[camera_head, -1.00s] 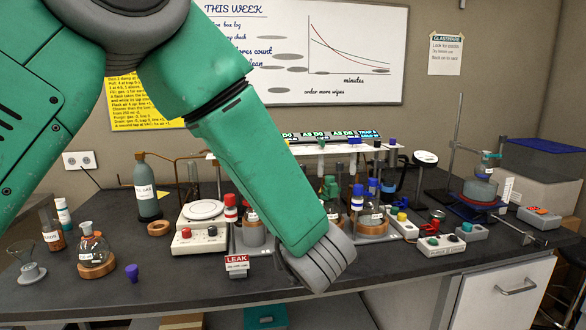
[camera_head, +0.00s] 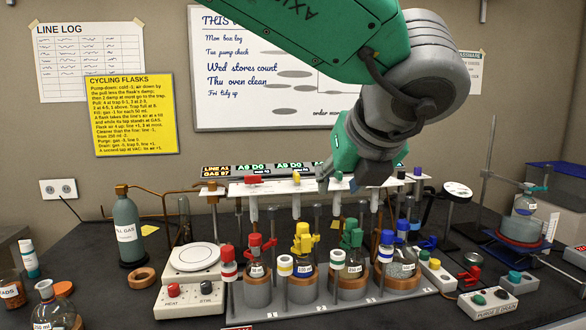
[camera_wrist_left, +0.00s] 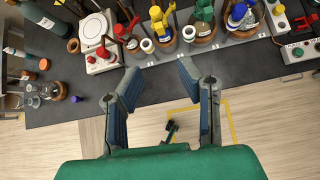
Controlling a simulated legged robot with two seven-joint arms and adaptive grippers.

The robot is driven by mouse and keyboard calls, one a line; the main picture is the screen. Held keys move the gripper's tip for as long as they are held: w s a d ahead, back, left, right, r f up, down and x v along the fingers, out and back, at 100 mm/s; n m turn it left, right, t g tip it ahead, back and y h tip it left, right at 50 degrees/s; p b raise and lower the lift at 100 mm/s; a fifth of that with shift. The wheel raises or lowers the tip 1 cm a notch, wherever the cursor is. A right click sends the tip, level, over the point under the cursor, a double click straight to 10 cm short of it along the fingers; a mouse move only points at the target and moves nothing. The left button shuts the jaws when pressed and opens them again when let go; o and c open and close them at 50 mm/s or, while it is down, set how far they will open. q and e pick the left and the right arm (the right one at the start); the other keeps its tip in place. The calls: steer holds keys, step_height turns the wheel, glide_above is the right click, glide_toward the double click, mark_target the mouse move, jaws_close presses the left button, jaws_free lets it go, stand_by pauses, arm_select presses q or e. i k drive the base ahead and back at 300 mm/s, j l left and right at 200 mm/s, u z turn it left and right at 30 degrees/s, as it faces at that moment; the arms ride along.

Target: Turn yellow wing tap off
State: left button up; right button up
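A yellow wing-shaped tap (camera_head: 302,240) stands on a flask in the second place of the grey rack. The same yellow tap shows in the left wrist view (camera_wrist_left: 160,22). A smaller yellow tap (camera_head: 296,179) sits on the white rail behind. I cannot tell the turn position of either. My left gripper (camera_head: 345,180) hangs in front of the rail, up and right of the flask tap, and hides part of the rail. In the left wrist view its fingers (camera_wrist_left: 160,77) are apart with nothing between them, clear of the yellow flask tap. My right gripper is not in view.
Flasks with red (camera_head: 257,244), green (camera_head: 351,236) and blue (camera_head: 401,232) tops share the rack. A hotplate (camera_head: 190,284) stands left and a gas bottle (camera_head: 127,230) behind it. Switch boxes (camera_head: 488,301) lie right.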

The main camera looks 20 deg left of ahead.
mark_target(295, 176)
steer(key=i+j, duration=0.75)
